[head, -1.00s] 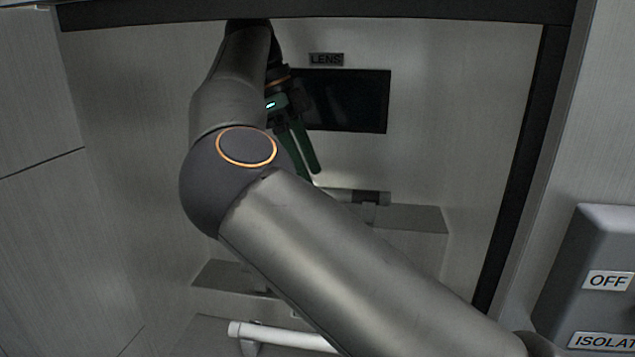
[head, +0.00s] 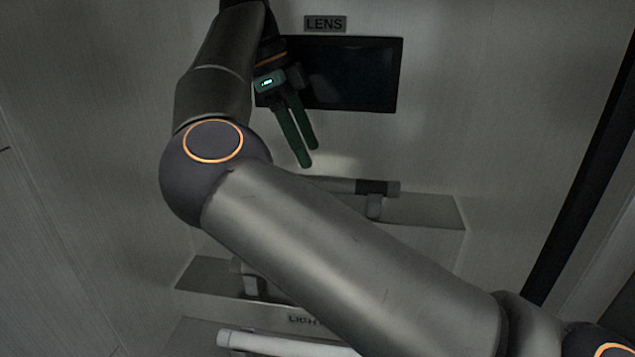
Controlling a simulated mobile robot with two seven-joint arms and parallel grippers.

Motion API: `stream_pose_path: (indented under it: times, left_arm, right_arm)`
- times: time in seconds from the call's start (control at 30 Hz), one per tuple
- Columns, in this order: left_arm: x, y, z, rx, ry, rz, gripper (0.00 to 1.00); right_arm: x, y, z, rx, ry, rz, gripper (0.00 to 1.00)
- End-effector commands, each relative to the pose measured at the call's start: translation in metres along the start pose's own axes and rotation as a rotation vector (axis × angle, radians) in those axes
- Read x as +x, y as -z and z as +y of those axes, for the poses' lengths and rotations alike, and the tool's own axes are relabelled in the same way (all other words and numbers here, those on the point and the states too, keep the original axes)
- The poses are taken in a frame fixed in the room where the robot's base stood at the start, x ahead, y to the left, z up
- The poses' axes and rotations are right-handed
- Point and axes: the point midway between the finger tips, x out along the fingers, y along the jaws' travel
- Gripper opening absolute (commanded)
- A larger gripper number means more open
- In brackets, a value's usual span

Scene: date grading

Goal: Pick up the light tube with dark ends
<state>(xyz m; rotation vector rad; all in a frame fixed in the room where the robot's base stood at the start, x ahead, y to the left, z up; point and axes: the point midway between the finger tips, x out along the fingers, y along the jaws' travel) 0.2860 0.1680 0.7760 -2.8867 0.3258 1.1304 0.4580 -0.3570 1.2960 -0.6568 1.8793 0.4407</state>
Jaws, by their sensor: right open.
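A tube with a pale grey body and a dark band near its right end (head: 345,186) lies on a holder on the upper shelf (head: 425,211). Its left part is hidden behind my right arm, so I cannot see that end. My right gripper (head: 309,156) has green fingers, is open and empty, and hangs in front of the back wall. Its fingertips point down and appear just above the tube in the picture, apart from it. My left gripper is not in view.
A dark panel (head: 355,75) is on the back wall under a LENS sign (head: 325,24). A middle shelf (head: 205,277) bears a holder, mostly hidden by my arm. A plain white tube (head: 270,342) lies lowest. Side walls enclose the space.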

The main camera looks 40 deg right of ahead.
Motion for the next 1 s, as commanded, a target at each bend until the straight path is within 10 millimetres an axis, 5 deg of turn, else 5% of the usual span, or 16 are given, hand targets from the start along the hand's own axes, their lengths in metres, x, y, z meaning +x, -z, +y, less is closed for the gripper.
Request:
stream_pose_path:
  times: [0.5, 0.8, 1.0]
  left_arm:
    - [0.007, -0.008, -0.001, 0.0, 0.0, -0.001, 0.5]
    - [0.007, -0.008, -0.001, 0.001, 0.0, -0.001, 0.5]
    - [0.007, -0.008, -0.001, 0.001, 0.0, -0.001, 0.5]
  right_arm:
    - [0.051, -0.006, 0.006, 0.001, 0.001, 0.002, 0.7]
    - [0.054, -0.006, 0.006, -0.001, 0.003, -0.001, 0.7]
    - [0.054, -0.006, 0.006, -0.001, 0.003, -0.001, 0.5]
